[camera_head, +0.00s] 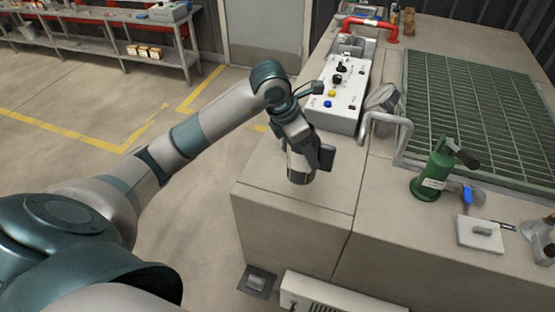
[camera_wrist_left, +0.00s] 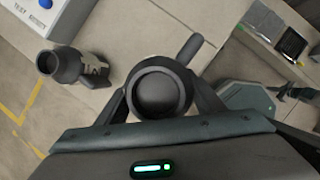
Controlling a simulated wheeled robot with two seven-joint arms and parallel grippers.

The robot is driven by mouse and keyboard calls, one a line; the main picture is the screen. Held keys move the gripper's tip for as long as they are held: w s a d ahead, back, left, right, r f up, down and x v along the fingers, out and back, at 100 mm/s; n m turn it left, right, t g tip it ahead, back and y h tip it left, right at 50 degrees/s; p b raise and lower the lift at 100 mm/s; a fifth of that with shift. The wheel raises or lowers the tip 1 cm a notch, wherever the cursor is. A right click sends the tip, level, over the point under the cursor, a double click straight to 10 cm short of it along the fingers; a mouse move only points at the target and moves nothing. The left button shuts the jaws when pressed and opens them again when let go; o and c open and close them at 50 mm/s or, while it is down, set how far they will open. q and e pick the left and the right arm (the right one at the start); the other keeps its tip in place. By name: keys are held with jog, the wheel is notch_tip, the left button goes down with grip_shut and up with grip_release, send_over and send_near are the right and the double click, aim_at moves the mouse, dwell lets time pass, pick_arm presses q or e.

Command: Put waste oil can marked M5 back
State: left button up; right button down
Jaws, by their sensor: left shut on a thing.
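My left gripper (camera_head: 302,152) is over the near left part of the beige bench, pointing down. In the left wrist view it is shut on a dark grey can (camera_wrist_left: 160,90), seen from above with its round open top and a handle to the upper right. Its marking is hidden, so I cannot tell if it is M5. In the head view a grey cylinder below the gripper looks like this can (camera_head: 300,174). A second dark can (camera_wrist_left: 68,66) with a pale label stands on the bench in the left wrist view; the label is too small to read.
A white control box (camera_head: 338,98) stands beyond the gripper. A white vented box (camera_head: 325,295) is lower, in front.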

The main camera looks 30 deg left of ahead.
pick_arm(q)
jog(key=w+a+f+p, duration=0.1)
jog(key=a+f+p, duration=0.2)
jog(key=a, duration=0.6)
notch_tip(320, 180, down, 2)
jog(key=shift+f, duration=0.15)
jog(key=shift+w, duration=0.1)
notch_tip(320, 180, down, 4)
jog(key=shift+p, duration=1)
